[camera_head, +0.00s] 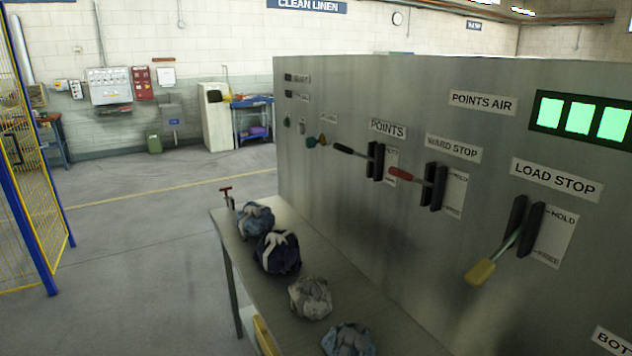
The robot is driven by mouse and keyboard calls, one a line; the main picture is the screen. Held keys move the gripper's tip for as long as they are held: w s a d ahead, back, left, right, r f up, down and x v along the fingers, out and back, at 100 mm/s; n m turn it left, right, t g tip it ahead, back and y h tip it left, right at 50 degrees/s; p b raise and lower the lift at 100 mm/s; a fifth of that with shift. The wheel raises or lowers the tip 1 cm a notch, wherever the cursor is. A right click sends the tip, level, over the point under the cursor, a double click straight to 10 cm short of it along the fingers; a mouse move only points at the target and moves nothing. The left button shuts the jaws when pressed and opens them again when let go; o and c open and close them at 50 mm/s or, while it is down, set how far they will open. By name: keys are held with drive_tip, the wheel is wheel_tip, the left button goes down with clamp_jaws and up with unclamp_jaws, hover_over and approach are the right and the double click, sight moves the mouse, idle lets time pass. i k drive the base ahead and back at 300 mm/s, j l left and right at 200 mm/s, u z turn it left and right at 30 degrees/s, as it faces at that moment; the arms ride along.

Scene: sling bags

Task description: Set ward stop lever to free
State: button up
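The ward stop lever (404,174) has a red handle and sits in a black slotted bracket (434,187) on the grey panel, under the "WARD STOP" label (453,148). Its handle sticks out to the left, roughly level and tilted slightly up. A small white plate (456,194) beside the bracket has an upper marking that seems to read "HOLD"; its lower marking is too small to read. My gripper is not in view.
The load stop lever (481,272), yellow-handled, angles down on the right. The points lever (343,149), dark-handled, is to the left. A table (345,284) with several bundled bags stands against the panel. Three green lights (579,118) glow upper right. Open floor lies left.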

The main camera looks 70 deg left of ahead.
sight(398, 172)
drive_tip(key=u, duration=2.15)
